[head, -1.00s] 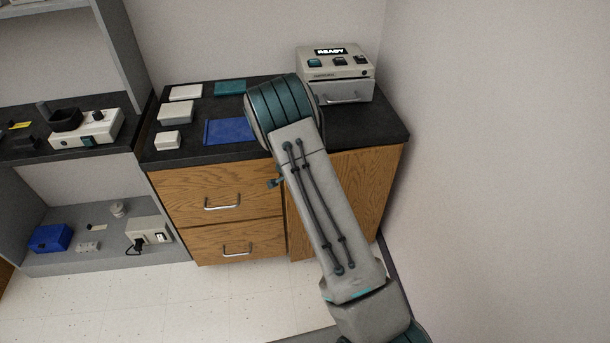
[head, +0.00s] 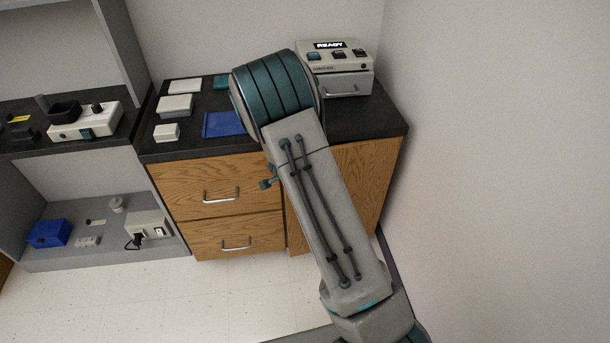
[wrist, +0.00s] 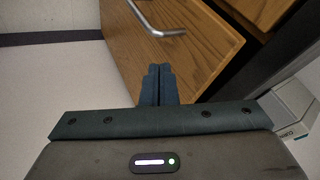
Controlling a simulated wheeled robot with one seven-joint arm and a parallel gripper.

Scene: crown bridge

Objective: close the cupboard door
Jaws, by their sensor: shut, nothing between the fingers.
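The cupboard door (head: 368,185) is a wooden panel right of the drawers in the head view, partly hidden behind my arm. Its handle and exact angle cannot be seen there. In the head view only a small teal tip (head: 268,183) shows beside my arm.
A dark counter (head: 180,148) holds boxes, a blue mat (head: 225,124) and a device reading READY (head: 335,68). Grey shelving stands left, a wall right. Floor (head: 150,295) is clear in front.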

